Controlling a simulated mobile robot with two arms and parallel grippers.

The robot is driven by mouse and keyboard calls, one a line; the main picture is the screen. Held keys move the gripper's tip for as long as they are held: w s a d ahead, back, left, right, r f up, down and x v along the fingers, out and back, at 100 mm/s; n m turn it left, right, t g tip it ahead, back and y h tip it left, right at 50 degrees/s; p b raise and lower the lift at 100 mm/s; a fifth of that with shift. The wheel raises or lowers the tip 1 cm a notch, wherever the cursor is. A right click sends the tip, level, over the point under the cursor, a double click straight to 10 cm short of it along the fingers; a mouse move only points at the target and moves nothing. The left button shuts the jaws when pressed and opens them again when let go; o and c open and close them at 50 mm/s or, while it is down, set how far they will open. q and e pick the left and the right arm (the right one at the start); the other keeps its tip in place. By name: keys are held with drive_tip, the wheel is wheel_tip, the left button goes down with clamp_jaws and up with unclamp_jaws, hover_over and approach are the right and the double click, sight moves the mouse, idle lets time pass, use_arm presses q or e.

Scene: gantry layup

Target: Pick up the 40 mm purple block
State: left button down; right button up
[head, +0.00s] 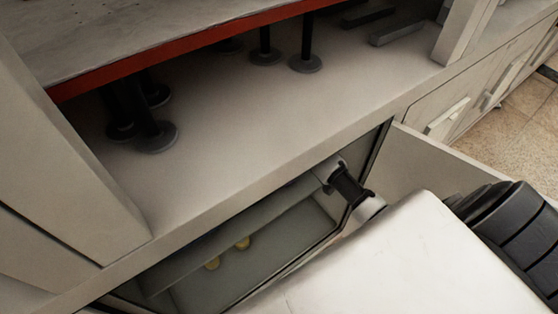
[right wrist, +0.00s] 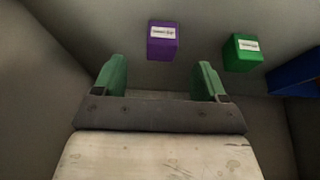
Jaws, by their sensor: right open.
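The purple block (right wrist: 161,44) has a white label and stands in the right wrist view, a little right of centre near the top. My right gripper (right wrist: 160,78) is open, with its two green fingers apart. The block is ahead of the fingertips and roughly between them in the picture, with a gap and nothing held. In the head view my right arm reaches into an open cabinet compartment, and the block cannot be seen there. My left gripper is in neither view.
A green block (right wrist: 242,52) with a white label stands right of the purple one. A blue object (right wrist: 296,74) is at the far right. In the head view the open compartment (head: 246,275) lies below a counter (head: 240,130), with an open door (head: 440,160) at its right.

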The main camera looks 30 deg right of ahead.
drive_tip(key=shift+w+f, duration=0.3)
drive_tip(key=shift+f, duration=0.2)
drive_tip(key=shift+w+a+f+b, duration=0.1)
drive_tip(key=shift+w+f+b, duration=0.1)
drive_tip(key=shift+f+b, duration=0.35)
drive_tip(key=b+x, duration=0.1)
drive_tip(key=x, duration=0.3)
drive_tip(key=shift+w+a, duration=0.1)
drive_tip(key=shift+w, duration=0.2)
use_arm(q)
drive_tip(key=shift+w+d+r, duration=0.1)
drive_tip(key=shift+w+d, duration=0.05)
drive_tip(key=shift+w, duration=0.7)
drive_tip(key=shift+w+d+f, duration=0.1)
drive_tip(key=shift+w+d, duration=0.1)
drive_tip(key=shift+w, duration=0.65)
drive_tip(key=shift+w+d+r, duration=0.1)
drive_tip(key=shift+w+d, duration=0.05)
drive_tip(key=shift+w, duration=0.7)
use_arm(e)
drive_tip(key=shift+w+f, duration=0.1)
drive_tip(key=shift+f, duration=0.15)
drive_tip(key=c, duration=1)
drive_tip(key=shift+c, duration=0.2)
